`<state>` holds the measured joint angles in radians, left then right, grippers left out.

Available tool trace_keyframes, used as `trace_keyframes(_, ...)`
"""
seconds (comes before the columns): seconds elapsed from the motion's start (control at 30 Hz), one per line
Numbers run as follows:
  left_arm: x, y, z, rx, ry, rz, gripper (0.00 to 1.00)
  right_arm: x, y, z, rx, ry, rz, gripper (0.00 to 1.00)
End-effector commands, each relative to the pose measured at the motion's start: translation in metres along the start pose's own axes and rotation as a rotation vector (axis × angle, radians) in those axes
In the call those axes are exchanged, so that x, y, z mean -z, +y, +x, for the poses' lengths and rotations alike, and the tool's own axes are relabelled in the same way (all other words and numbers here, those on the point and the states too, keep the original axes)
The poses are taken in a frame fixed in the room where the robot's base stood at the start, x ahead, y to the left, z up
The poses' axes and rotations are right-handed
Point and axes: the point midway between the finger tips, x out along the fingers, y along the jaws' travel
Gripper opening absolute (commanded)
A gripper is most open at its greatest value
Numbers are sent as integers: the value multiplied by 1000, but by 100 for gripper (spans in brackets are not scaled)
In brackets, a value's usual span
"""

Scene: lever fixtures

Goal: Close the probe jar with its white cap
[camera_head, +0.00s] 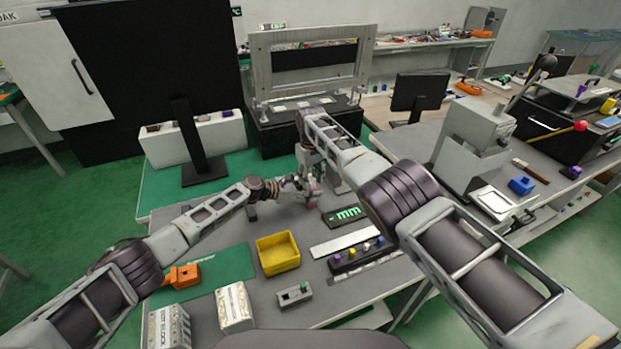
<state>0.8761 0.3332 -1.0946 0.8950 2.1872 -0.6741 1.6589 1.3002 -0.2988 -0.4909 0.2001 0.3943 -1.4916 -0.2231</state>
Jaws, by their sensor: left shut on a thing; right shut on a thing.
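My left gripper (294,187) reaches in from the left to the far middle of the grey table. It is shut on a small, partly hidden thing with a pinkish part, which seems to be the probe jar (314,187). My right gripper (309,170) comes down from above at the same spot. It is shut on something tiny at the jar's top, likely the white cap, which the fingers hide. The two grippers are very close together. I cannot tell whether the cap touches the jar or how it sits.
A yellow bin (277,253), a grey switch box (295,294), a black strip with coloured knobs (356,256) and a green-lit panel (344,215) are on the table. An orange clamp (182,276) lies left. A monitor (197,150) and black-based frame fixture (305,125) stand behind.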

Motion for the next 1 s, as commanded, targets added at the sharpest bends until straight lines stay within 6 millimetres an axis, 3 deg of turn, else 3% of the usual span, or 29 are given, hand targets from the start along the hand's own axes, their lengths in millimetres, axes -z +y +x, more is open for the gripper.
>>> trace_keyframes(0.7, 0, 0, 0, -1, 0, -1, 0, 0, -3, 1, 2, -3, 582, 11)
trace_keyframes(1.0, 0, 1, 0, -2, 0, -1, 0, -1, -3, 1, 0, -6, 700, 10)
